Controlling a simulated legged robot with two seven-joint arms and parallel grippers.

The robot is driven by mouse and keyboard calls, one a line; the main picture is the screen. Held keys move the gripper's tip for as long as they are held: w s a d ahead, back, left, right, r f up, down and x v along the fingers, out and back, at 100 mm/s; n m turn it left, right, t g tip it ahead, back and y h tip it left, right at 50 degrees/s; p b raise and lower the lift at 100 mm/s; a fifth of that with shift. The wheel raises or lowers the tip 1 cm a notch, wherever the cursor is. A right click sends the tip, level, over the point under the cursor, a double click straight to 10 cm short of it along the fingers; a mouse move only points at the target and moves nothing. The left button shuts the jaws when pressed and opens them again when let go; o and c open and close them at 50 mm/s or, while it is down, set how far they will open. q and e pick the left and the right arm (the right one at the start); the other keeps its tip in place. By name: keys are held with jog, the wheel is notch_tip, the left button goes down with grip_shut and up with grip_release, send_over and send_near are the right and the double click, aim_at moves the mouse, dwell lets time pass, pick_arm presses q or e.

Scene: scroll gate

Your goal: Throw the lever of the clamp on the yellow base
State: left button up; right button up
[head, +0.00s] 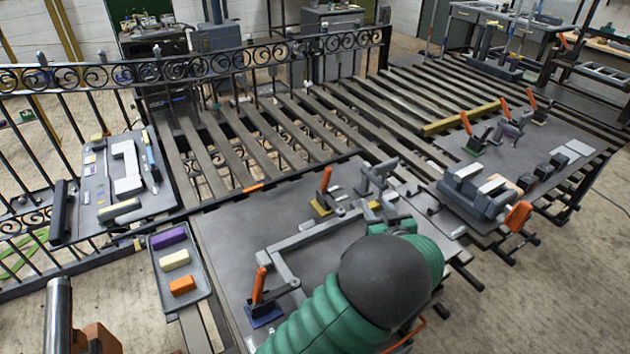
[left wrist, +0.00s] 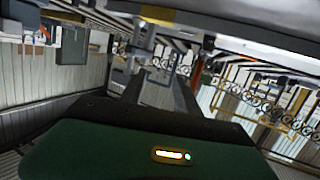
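The clamp on the yellow base (head: 320,208) stands on the grey table in the head view, with its orange lever (head: 326,180) upright. My left arm comes over the table's near side, and my left gripper (head: 378,212) is right of this clamp, apart from the lever. Its fingertips are mostly hidden by the dark and green arm parts. In the left wrist view, the dark gripper body (left wrist: 130,105) shows, and a yellow strip (left wrist: 160,16) lies at the top. I cannot tell the finger opening. My right gripper is not in view.
A clamp on a blue base (head: 263,314) with an orange lever stands nearer, beside grey bars (head: 315,232). A grey upright fixture (head: 376,178) stands behind my gripper. A tray (head: 160,270) with coloured blocks is left. Another table (head: 520,150) with more clamps is right.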

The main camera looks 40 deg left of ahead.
aim_at(329, 177)
pick_arm(q)
jog(key=s+a+r+n+g+y, duration=0.2)
jog(key=s+n+g+y, duration=0.2)
jog(key=y, duration=0.1)
jog(key=x, duration=0.9)
jog(key=f+x, duration=0.1)
jog(key=x, duration=0.4)
jog(key=shift+s+a, duration=0.15)
jog(key=shift+a, duration=0.05)
jog(key=shift+w+a+m, duration=0.25)
jog(key=shift+a+m, duration=0.05)
jog(key=shift+a, duration=0.15)
jog(key=shift+a, duration=0.1)
jog(key=shift+c, duration=0.2)
jog(key=c, duration=0.5)
grip_shut()
